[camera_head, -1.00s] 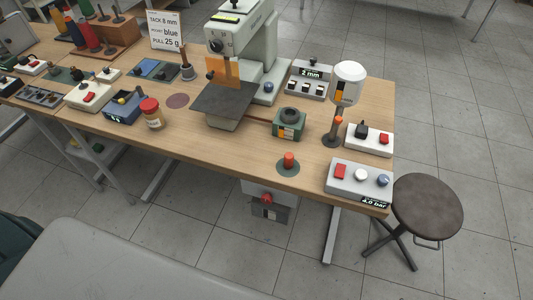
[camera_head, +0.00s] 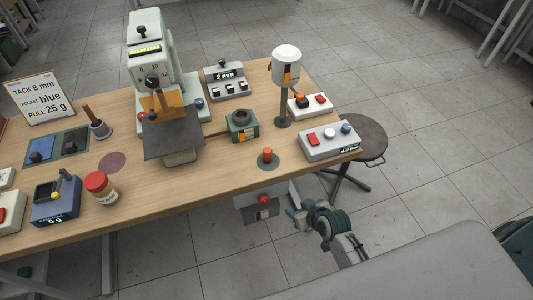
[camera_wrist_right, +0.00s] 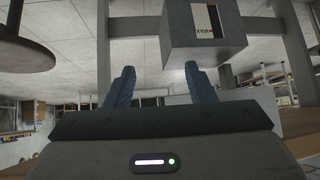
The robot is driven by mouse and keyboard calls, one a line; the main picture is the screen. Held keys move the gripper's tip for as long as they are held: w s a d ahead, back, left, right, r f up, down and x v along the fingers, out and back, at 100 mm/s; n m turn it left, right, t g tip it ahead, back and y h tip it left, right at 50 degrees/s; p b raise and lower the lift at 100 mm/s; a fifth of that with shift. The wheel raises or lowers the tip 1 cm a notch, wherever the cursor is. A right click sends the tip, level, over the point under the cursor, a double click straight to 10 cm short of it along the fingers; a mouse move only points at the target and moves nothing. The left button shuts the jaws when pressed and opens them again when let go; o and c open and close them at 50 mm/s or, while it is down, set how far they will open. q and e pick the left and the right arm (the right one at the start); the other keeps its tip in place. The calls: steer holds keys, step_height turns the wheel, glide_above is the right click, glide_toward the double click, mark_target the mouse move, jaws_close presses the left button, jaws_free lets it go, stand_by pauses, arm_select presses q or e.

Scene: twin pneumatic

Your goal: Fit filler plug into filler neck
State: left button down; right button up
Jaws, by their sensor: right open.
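A small orange-red plug (camera_head: 267,154), which looks like the filler plug, stands upright on a dark green disc (camera_head: 260,165) near the table's front edge. A green box (camera_head: 242,128) behind it has a dark round collar (camera_head: 241,117) on top, which looks like the filler neck. My right gripper (camera_head: 294,212) is low, in front of the table edge and below the plug, apart from both. In the right wrist view its two blue fingers (camera_wrist_right: 160,88) stand apart with nothing between them. My left gripper is not in view.
A grey box with a red knob (camera_head: 263,200) hangs under the table edge near my right gripper. A grey button panel (camera_head: 329,142) and a white-headed post (camera_head: 286,65) stand right of the plug. A press (camera_head: 157,50) stands left. A stool (camera_head: 355,138) is beyond the table's right end.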

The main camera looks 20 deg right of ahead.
mark_target(265, 149)
steer(key=w+a+r+n+t+y, duration=0.1)
steer(key=a+r, duration=0.1)
steer(key=r, duration=0.7)
steer(key=w+a+r+n+t+y, duration=0.1)
steer(key=a+r+t, duration=0.1)
steer(key=r, duration=0.8)
steer(key=shift+t, duration=0.6)
steer(key=w, duration=0.2)
steer(key=w+a, duration=0.1)
steer(key=w, duration=0.1)
steer(key=w+p, duration=0.1)
steer(key=w, duration=0.2)
steer(key=shift+a+f, duration=0.2)
steer(key=shift+a, duration=0.2)
steer(key=p+x, duration=0.1)
steer(key=x, duration=0.4)
steer(key=shift+w+a+r+p, duration=0.1)
steer(key=shift+w+p, duration=0.15)
steer(key=shift+p, duration=0.05)
steer(key=shift+w, duration=0.1)
steer(key=c, duration=1)
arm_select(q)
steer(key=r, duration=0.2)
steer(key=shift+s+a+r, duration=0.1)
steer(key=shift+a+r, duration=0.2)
arm_select(e)
steer(key=shift+c, duration=0.3)
